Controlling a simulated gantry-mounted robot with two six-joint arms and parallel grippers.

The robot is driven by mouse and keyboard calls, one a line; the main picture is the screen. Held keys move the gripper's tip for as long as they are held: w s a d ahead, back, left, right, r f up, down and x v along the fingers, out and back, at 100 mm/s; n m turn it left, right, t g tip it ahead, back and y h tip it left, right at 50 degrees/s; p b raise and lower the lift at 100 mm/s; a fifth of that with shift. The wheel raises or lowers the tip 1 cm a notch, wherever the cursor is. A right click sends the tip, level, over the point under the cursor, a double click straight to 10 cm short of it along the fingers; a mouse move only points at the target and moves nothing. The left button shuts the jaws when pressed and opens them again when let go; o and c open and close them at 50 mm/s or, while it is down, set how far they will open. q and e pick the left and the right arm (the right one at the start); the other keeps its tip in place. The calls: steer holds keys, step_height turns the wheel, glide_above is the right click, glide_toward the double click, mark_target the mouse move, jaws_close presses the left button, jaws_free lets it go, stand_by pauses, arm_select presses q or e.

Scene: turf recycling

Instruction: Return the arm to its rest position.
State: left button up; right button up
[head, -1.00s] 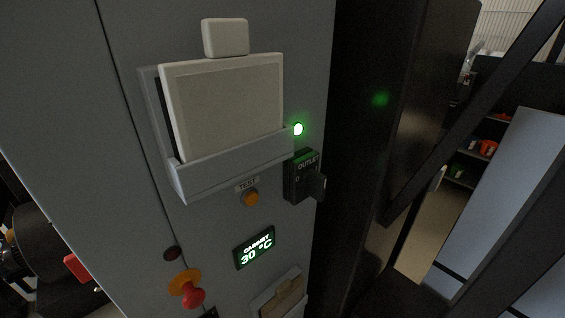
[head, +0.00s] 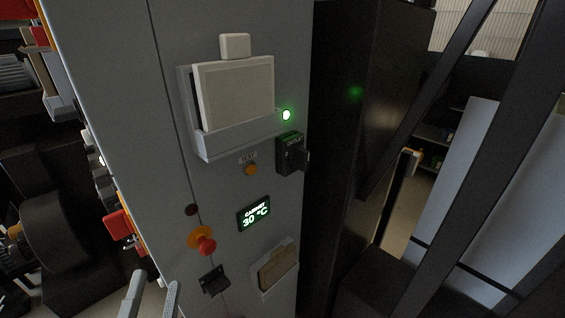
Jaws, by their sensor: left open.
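My left gripper (head: 152,298) shows at the bottom edge, left of centre. Two pale grey fingers stand apart with nothing between them, so it is open and empty. The rest of it is cut off by the picture's lower edge. It shows in front of the grey cabinet's (head: 175,150) lower left part, below and left of the red emergency button (head: 206,245); no contact with the cabinet can be seen. My right gripper is not in view.
The cabinet front carries a holder with a pale panel (head: 235,92), a lit green lamp (head: 286,115), a black outlet switch (head: 290,153), an orange test button (head: 251,170), a display (head: 254,213) reading 30 °C and a lower pocket (head: 275,272). Dark machinery (head: 55,215) stands at left.

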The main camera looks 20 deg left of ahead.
arm_select(q)
steer(key=d+r+n+t+h, duration=0.2)
steer(key=r+n+h, duration=0.1)
steer(key=r, duration=0.7)
steer(key=w+d+r+n+t+h+p, duration=0.1)
steer(key=d+r+n+t+h, duration=0.1)
steer(key=r, duration=0.8)
steer(key=d+r+n+t+h+p, duration=0.1)
steer(key=r+n+h, duration=0.3)
steer(key=r, duration=0.7)
steer(key=shift+w+d+n+t+h, duration=0.2)
steer(key=shift+d+n+t+h, duration=0.1)
steer(key=shift+d+n+t, duration=0.5)
steer(key=shift+a+r, duration=0.1)
